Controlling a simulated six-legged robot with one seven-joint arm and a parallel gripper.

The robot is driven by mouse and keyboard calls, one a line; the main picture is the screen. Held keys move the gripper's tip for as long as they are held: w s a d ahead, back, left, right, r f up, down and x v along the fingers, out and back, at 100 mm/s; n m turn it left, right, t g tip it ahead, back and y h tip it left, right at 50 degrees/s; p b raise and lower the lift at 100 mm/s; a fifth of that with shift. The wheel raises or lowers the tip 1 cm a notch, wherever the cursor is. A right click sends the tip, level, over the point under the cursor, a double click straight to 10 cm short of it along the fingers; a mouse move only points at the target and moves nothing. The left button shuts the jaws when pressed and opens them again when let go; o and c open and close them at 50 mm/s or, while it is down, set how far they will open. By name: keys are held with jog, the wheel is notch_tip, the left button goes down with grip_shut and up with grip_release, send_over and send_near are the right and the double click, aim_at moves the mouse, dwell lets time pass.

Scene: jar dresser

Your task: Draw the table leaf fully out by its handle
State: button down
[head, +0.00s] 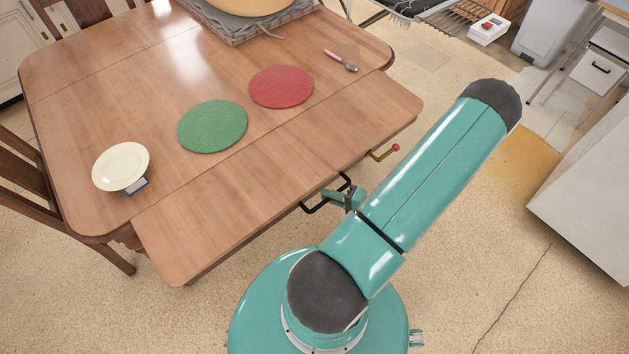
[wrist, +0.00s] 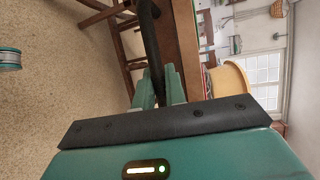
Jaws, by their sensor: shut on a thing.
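The wooden table leaf (head: 285,190) sticks out from the near side of the table (head: 110,95), with a step between it and the top. Its dark handle (head: 312,208) is on the leaf's front edge. My gripper (head: 345,196) is shut on the handle in the head view, partly hidden by my arm. In the wrist view the dark handle bar (wrist: 149,38) runs between the fingers of my gripper (wrist: 160,88), beside the wooden edge (wrist: 186,40).
A brass lever with a red knob (head: 395,148) juts from below the leaf's right part. A chair (head: 25,185) stands left.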

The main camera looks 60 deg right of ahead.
jog(key=shift+s+a+r, duration=0.1)
jog(key=shift+s+a, duration=0.15)
jog(key=shift+s, duration=0.5)
jog(key=shift+s+a+r, duration=0.1)
jog(key=shift+s+a, duration=0.1)
jog(key=shift+s, duration=0.65)
jog(key=c, duration=1.7)
grip_release()
jog(key=v, duration=1.3)
jog(key=shift+s, duration=0.35)
